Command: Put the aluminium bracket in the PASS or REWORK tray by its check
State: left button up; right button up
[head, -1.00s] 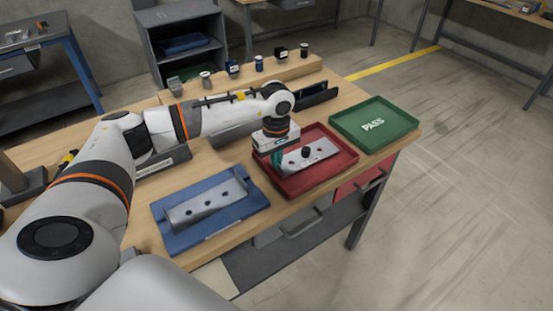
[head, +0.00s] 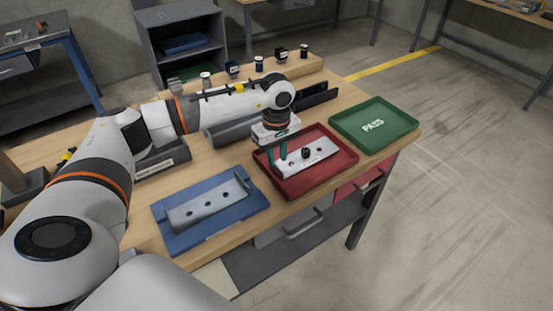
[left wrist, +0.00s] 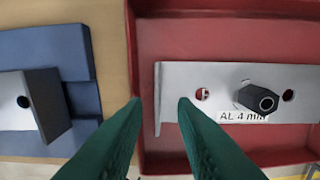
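The aluminium bracket (head: 318,153), a light grey plate with a black plug (head: 306,153) standing on it, lies in the red tray (head: 347,153). In the left wrist view the bracket (left wrist: 205,78) shows an "AL 4 m…" label, a hole on either side of the plug and a bent flange at its left end. My left gripper (head: 278,155) is over the left part of the red tray, its two green fingers apart and empty, by the flange end. The green tray (head: 400,112) marked PASS is empty. No REWORK lettering shows. My right gripper is out of view.
A grey bracket-like part with holes (head: 190,212) sits on a blue fixture (head: 240,214) at the front left. Several small containers stand on a raised wooden shelf at the back (head: 315,64).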

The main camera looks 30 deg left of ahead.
pick_arm(q)
notch_tip(320, 180, up, 10)
jog(key=b, duration=0.1)
jog(key=shift+b, duration=0.4)
jog(key=shift+s, duration=0.1)
